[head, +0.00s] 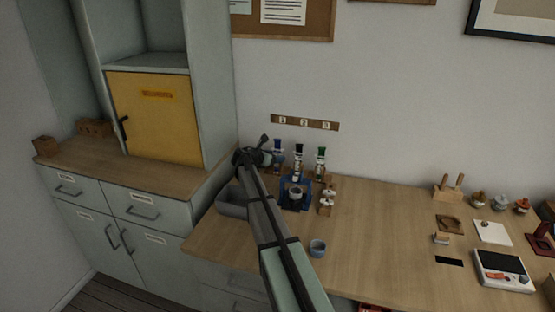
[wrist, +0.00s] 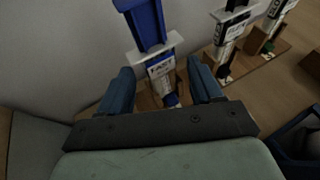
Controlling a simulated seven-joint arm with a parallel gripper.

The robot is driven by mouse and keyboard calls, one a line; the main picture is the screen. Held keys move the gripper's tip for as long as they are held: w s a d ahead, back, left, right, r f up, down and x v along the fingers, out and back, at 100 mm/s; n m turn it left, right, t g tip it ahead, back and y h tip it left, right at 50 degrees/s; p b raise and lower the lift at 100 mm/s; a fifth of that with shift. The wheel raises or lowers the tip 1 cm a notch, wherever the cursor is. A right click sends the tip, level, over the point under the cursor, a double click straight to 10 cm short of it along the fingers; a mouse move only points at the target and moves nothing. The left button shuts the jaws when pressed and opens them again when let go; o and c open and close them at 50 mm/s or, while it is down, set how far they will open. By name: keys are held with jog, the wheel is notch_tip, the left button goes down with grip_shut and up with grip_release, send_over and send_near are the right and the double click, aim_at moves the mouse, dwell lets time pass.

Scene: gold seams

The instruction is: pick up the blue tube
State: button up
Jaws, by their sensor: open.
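The blue tube (head: 278,145) stands at the left of a row of tubes under the numbered strip, at the back of the bench. In the wrist view its blue upper part (wrist: 147,24) rises past a white collar and a printed label. My gripper (wrist: 161,70) is open, with one dark blue finger on each side of the tube's labelled lower part. Gaps show between the fingers and the tube. In the head view my gripper (head: 266,152) is beside the tube, and my arm hides part of the tube's lower end.
A black-topped tube (head: 299,160) and a green-topped tube (head: 320,160) stand close to the right. A blue stand (head: 296,196) is in front of them. The bench's middle is clear.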

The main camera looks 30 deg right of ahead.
jog(key=shift+d, duration=0.15)
jog(key=c, duration=1.1)
jog(key=shift+c, duration=0.2)
jog(key=shift+r, duration=0.1)
